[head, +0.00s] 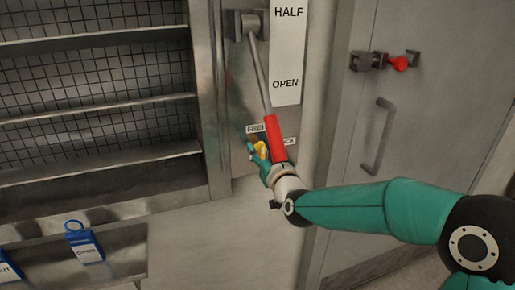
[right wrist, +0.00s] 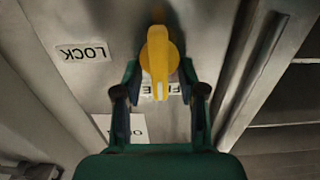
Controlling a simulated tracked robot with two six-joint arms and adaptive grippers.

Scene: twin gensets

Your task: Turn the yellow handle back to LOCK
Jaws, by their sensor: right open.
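The yellow handle (right wrist: 158,52) is on the metal panel, and its narrow end lies over the FREE label (right wrist: 174,88), partly covering it. The LOCK label (right wrist: 82,53) is clear to the left in the right wrist view and appears upside down. My right gripper (right wrist: 160,78) is open, with one finger on each side of the yellow handle. I cannot tell whether the fingers touch it. In the head view the yellow handle (head: 261,149) shows small beside my right gripper (head: 257,153). My left gripper is out of view.
A long lever with a red grip (head: 274,137) hangs down just in front of the handle, partly hiding the labels. A HALF/OPEN plate (head: 287,55) is above. Left are wire-mesh shelves (head: 90,80) and blue tags (head: 84,242). Right is a door with a red-knobbed latch (head: 399,63).

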